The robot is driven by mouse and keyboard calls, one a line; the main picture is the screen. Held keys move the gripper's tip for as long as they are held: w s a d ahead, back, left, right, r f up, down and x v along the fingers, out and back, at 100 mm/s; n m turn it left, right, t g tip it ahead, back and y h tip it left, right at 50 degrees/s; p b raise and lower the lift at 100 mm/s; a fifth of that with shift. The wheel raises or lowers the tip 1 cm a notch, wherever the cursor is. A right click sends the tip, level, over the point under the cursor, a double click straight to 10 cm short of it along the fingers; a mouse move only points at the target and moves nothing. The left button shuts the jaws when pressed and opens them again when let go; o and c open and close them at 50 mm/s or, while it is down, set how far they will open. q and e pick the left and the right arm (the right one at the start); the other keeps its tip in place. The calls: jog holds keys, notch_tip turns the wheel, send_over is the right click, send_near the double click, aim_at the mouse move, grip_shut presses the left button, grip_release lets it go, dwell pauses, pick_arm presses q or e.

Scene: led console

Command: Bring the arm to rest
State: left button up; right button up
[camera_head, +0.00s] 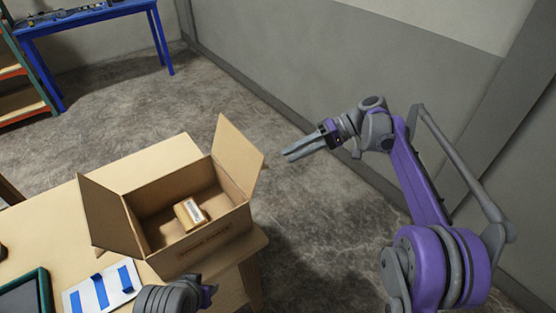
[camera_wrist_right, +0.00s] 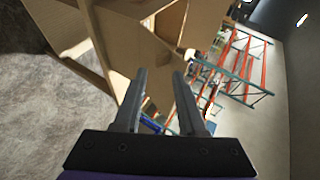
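My right gripper (camera_head: 306,149) is raised beyond the table's right side, over the floor, apart from the box. Its fingers point left. In the right wrist view its two fingers (camera_wrist_right: 160,98) stand apart with nothing between them, and a cardboard box flap shows beyond them. My left gripper (camera_head: 208,292) shows only in part at the bottom edge of the head view, low over the table's front; whether it is open cannot be told. An open cardboard box (camera_head: 200,243) stands on the table with a small brown labelled package (camera_head: 190,214) inside.
The wooden table (camera_head: 150,160) also holds a white sheet with blue stripes (camera_head: 102,289) and a dark green-framed tray (camera_head: 27,295). A blue table (camera_head: 90,14) and a shelf rack (camera_head: 22,85) stand at the back left. A grey wall (camera_head: 330,70) runs behind my right arm.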

jog(key=v, duration=0.2)
jog(key=shift+w+d+r, duration=0.1)
jog(key=shift+d+r, duration=0.05)
jog(key=shift+r, duration=0.05)
dwell(0.3)
jog(key=s+d+f+m+t+h, duration=0.1)
jog(key=s+d+f+h, duration=0.3)
jog(key=s, duration=0.6)
jog(key=s+d+f+m+t+h, duration=0.2)
jog(key=s+d+f+t+h, duration=0.2)
jog(key=s, duration=0.6)
jog(key=s+d+f+m+t+h, duration=0.2)
jog(key=s+d+f+t+h, duration=0.1)
jog(key=s+f, duration=0.5)
jog(key=shift+s+d+h, duration=0.7)
jog(key=shift+s+h, duration=0.1)
jog(key=shift+s, duration=0.25)
jog(key=shift+f, duration=0.15)
